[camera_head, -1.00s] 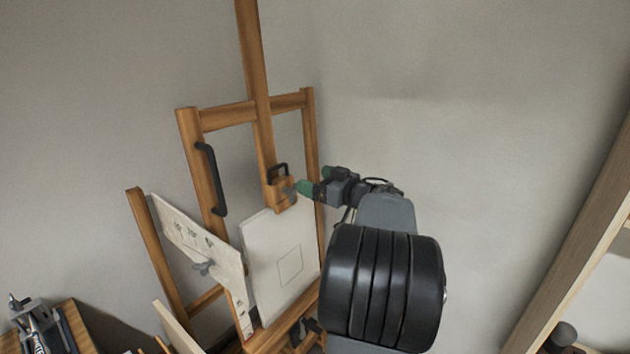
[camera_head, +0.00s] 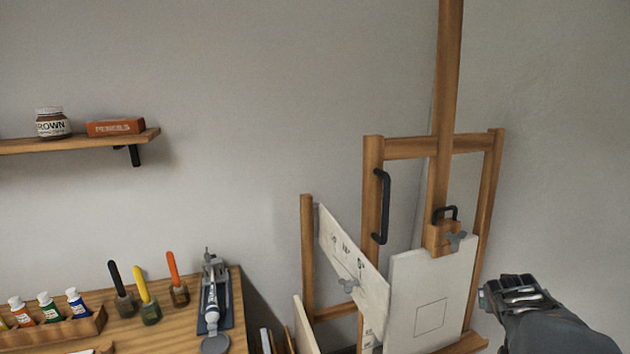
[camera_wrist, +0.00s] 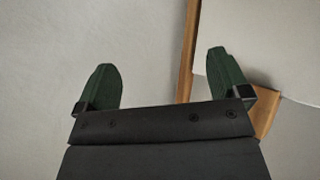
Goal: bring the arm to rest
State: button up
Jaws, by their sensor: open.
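My gripper (camera_wrist: 162,85) shows in the wrist view with its two green fingers spread wide and nothing between them. Behind the fingers are a pale wall and part of a wooden frame with a white panel. In the head view my arm is at the lower right, to the right of the wooden easel (camera_head: 372,205) and apart from it as far as I can see. The fingertips cannot be made out in that view.
The easel bears a white canvas (camera_head: 412,290) under a wooden clamp block (camera_head: 440,238). A slanted white board (camera_head: 338,252) is beside it. A wooden table (camera_head: 180,338) with brushes and paint tubes is at the lower left. A shelf (camera_head: 85,140) hangs above it.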

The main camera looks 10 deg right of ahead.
jog(key=s+a+f+n+y, duration=0.1)
jog(key=s+a+n+y, duration=0.1)
jog(key=a, duration=0.8)
jog(key=s+a+f+n+g+y, duration=0.1)
jog(key=a+n+y, duration=0.1)
jog(key=a, duration=0.9)
jog(key=s+a+f+n+y, duration=0.1)
jog(key=a+y, duration=0.3)
jog(key=a, duration=0.6)
jog(key=shift+s+a+f+n+g, duration=0.15)
jog(key=shift+s+n+g, duration=0.3)
jog(key=shift+s, duration=0.4)
jog(key=shift+c, duration=0.2)
